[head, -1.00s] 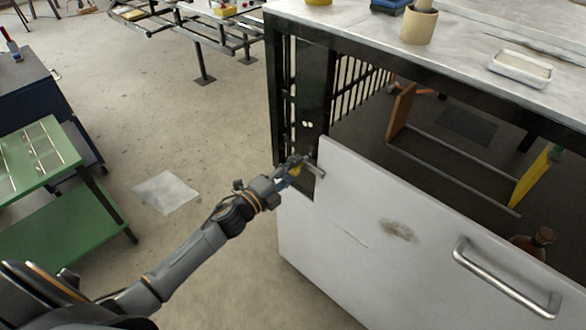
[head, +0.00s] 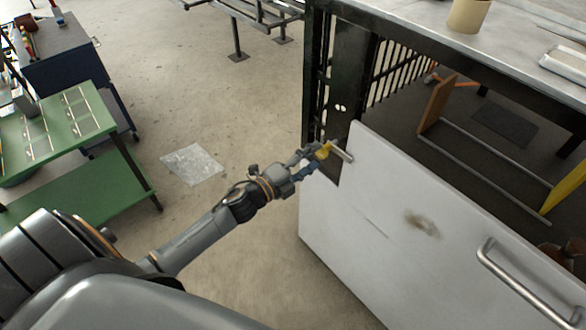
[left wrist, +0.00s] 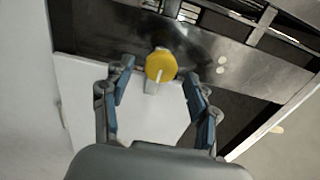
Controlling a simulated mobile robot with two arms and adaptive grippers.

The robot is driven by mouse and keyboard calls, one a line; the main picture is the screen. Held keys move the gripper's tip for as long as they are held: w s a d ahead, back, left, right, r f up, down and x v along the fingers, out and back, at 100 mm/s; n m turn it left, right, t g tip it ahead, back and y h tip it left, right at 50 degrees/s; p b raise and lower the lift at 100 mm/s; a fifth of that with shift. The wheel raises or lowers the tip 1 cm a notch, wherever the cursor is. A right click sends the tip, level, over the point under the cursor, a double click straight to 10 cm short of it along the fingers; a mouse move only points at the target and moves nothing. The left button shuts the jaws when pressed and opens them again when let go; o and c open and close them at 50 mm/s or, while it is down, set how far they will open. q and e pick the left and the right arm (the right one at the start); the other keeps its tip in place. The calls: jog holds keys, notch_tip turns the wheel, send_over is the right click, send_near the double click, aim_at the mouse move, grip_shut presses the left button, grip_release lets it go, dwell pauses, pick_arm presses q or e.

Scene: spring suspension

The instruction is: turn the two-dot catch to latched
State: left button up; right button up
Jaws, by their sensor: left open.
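The two-dot catch has a round yellow knob (head: 323,150) with a short metal bar (head: 342,152) reaching over the top corner of the white panel (head: 375,225). Two white dots (head: 341,108) mark the black post above it. In the left wrist view the knob (left wrist: 160,66) shows a pale line across its face, with the bar (left wrist: 151,87) pointing down over the panel, and the dots (left wrist: 221,65) to the right. My left gripper (head: 316,156) is open, its blue-padded fingers on either side of the knob and apart from it. My right gripper is out of view.
The panel has a metal handle (head: 520,283) at the right. A worktop (head: 400,15) with a beige pot (head: 468,15) lies above the open bay. A green table (head: 85,135) stands left. The floor between is clear except for a flat clear sheet (head: 192,165).

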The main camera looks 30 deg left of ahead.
pick_arm(q)
jog(key=v, duration=0.8)
jog(key=shift+s, duration=0.2)
jog(key=s+a+f+n+g+y+p, duration=0.15)
jog(key=s+f+n, duration=0.25)
jog(key=f, duration=0.6)
jog(key=s+a+f+n+g+y, duration=0.1)
jog(key=s+f+n+g+y, duration=0.25)
jog(key=f, duration=0.65)
jog(key=s+a+f+n+g+y+p, duration=0.15)
jog(key=s+f+n, duration=0.3)
jog(key=f, duration=0.55)
jog(key=s+d+f+n+g, duration=0.2)
jog(key=s+f, duration=0.3)
jog(key=s, duration=0.4)
jog(key=s+d+f+n+g, duration=0.3)
jog(key=s+f+g, duration=0.1)
jog(key=s, duration=0.5)
jog(key=s+d+f+n+g, duration=0.2)
jog(key=s+f, duration=0.4)
jog(key=s, duration=0.3)
jog(key=shift+s+d+f+n+g+p, duration=0.2)
jog(key=shift+s+f+n+g+p, duration=0.15)
jog(key=shift+g, duration=0.4)
